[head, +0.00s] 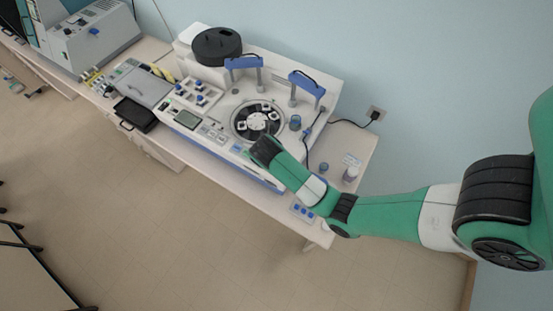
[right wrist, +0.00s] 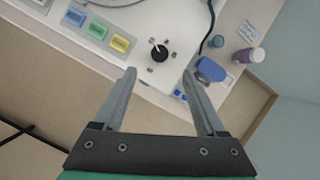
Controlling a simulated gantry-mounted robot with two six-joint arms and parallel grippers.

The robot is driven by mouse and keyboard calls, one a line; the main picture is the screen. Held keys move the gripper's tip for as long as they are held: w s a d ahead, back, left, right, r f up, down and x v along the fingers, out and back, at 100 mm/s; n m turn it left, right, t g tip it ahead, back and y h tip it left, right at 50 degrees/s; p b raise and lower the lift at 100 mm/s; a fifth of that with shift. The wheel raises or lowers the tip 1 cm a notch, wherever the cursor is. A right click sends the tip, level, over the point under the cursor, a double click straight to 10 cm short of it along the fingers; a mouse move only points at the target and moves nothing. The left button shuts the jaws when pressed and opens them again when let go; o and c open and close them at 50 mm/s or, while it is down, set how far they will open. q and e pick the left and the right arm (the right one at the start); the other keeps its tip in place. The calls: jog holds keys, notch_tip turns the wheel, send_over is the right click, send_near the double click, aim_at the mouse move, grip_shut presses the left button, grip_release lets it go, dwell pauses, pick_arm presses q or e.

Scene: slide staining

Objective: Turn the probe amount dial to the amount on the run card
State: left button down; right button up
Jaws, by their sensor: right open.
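The black round dial (right wrist: 160,52) with a white pointer sits on the white machine panel in the right wrist view, with small dark marks around it. Its pointer is directed up and slightly left in that view. My right gripper (right wrist: 159,74) is open and empty, its fingertips apart on either side just below the dial in the picture, not touching it. In the head view my right gripper (head: 265,150) is over the machine's front edge and the dial cannot be made out there. A small printed card (head: 352,160) lies at the table's right end; its text is unreadable. My left gripper is not in view.
The white staining machine (head: 215,133) carries a round slide carousel (head: 257,121). A blue item (right wrist: 210,70) is close to the right finger.

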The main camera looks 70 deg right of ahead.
jog(key=x, duration=1)
jog(key=shift+f, duration=0.3)
grip_shut()
